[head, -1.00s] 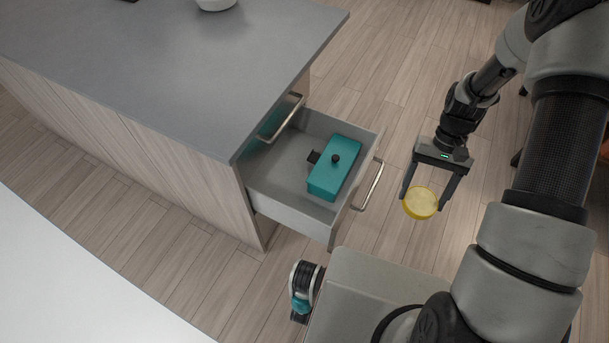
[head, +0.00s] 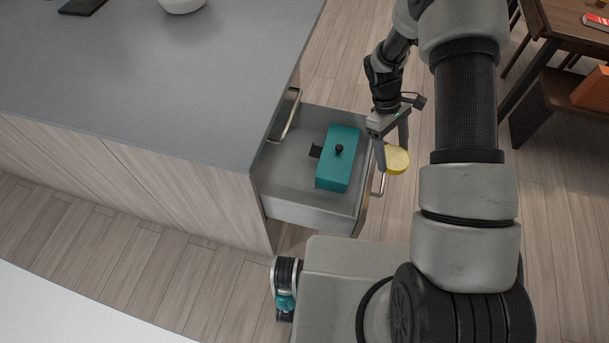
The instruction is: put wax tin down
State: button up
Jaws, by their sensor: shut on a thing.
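The wax tin (head: 398,161) is a round, flat yellow disc in the head view, right of the open drawer. My gripper (head: 393,160) is shut on it and holds it in the air by the drawer's front edge and handle. The tin is tilted, and one finger hides a little of its left side. Its height above the drawer rim is hard to tell.
The open drawer (head: 284,183) holds a teal lidded box (head: 335,172) with a black knob and side handle. The grey counter (head: 150,75) bears a white bowl (head: 182,5) and a dark flat object (head: 82,7). A wooden table (head: 575,22) stands at upper right.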

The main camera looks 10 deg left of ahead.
jog(key=w+a+f+n+t+b, duration=0.45)
jog(key=w+n, duration=0.35)
jog(key=n, duration=0.5)
jog(key=w+a+f+n+t+y+b, duration=0.2)
jog(key=a+f+n+t+y+b, duration=0.15)
jog(key=a+n, duration=0.9)
jog(key=s+a+f+n+g+y+b, duration=0.55)
jog(key=s+a+n, duration=0.5)
jog(key=n, duration=0.85)
jog(key=shift+h, duration=0.4)
jog(key=f, duration=0.4)
jog(key=s+d+f+b, duration=0.1)
jog(key=f, duration=0.3)
jog(key=f+b, duration=0.1)
jog(key=f, duration=0.4)
jog(key=shift+s+d, duration=0.3)
jog(key=shift+d, duration=0.05)
jog(key=shift+f+b, duration=0.65)
jog(key=shift+f, duration=1.85)
